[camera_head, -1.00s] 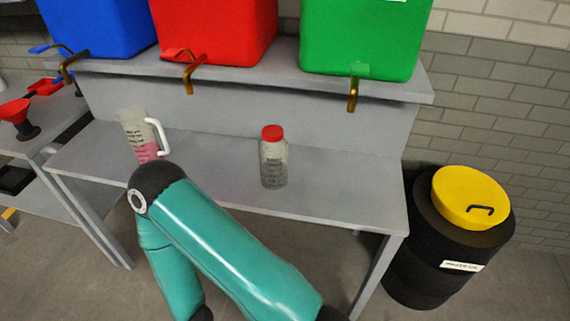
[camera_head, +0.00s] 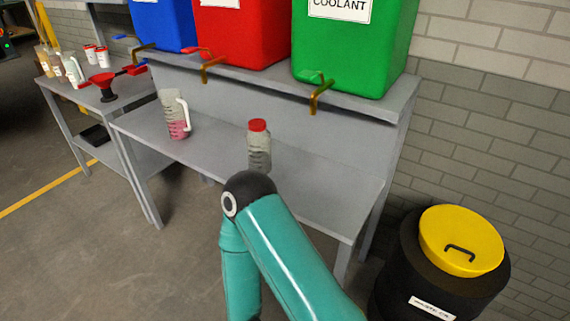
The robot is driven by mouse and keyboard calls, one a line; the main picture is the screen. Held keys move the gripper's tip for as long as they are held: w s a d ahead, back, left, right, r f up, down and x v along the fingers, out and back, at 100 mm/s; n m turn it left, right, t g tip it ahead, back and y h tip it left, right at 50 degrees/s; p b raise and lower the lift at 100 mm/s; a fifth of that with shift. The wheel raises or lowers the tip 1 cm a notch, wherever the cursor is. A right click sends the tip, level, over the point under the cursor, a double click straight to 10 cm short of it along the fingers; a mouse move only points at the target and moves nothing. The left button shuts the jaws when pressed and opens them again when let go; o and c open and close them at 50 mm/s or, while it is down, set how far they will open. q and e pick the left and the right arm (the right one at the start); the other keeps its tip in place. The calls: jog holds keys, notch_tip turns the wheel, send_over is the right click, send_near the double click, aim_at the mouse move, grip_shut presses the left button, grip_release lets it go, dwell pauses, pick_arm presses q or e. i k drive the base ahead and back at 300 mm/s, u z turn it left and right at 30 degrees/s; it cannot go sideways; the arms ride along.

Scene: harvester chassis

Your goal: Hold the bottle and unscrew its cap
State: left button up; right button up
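A clear bottle with a red cap (camera_head: 258,125) stands upright on the grey bench. Its body (camera_head: 259,152) has dark markings, and its lower end is partly hidden behind my teal arm. The cap is on the bottle. One of my arms crosses the lower middle of the view, its dark joint just in front of the bottle in the picture. Neither gripper shows, and nothing is seen touching the bottle.
The grey bench (camera_head: 325,190) has a jug with pink liquid (camera_head: 175,115) at left. Blue (camera_head: 163,22), red (camera_head: 240,35) and green (camera_head: 350,50) tanks with taps stand on the shelf above. A black drum with a yellow lid (camera_head: 460,240) stands at right. A side table (camera_head: 90,97) holds funnels and containers.

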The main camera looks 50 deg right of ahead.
aim_at(258, 144)
jog(key=k, duration=1)
jog(key=z, duration=1.3)
jog(key=i, duration=1.05)
jog(key=z, duration=0.15)
